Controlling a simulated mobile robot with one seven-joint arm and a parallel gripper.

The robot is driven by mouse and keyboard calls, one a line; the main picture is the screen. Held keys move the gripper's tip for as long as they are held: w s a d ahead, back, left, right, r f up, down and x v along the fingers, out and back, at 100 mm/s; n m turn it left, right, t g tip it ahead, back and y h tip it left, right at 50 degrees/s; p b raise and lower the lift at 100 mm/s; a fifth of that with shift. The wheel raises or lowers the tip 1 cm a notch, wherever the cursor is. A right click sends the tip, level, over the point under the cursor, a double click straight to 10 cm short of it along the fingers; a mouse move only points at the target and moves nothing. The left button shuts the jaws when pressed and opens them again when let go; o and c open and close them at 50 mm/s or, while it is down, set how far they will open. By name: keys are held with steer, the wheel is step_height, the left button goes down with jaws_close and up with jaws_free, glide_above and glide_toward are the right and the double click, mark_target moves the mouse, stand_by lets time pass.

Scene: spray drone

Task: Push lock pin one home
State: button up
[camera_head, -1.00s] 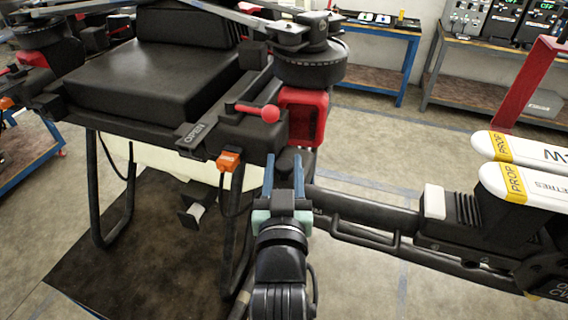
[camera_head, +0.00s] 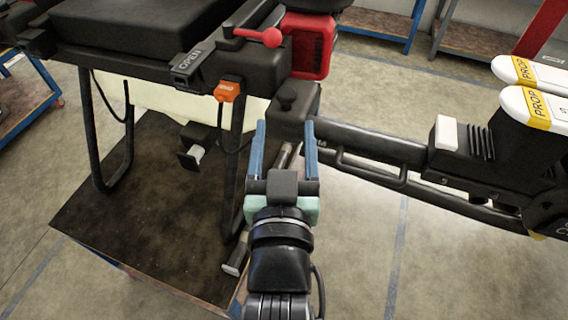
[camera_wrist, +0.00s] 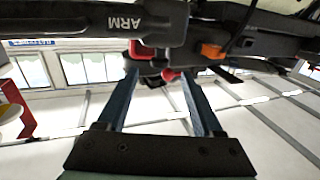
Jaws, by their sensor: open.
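In the wrist view my gripper (camera_wrist: 160,72) points up beneath the arm tube marked ARM (camera_wrist: 110,20); the knob cannot be made out there.
A red-ball lever (camera_head: 271,38) and an orange latch (camera_head: 227,91) are on the drone's frame left of the block. A landing leg (camera_head: 232,150) stands left of my gripper. White PROP-banded parts (camera_head: 530,90) lie at right. A dark-topped platform (camera_head: 140,215) is below.

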steer(key=shift+s+p, duration=0.65)
steer(key=shift+s, duration=1.55)
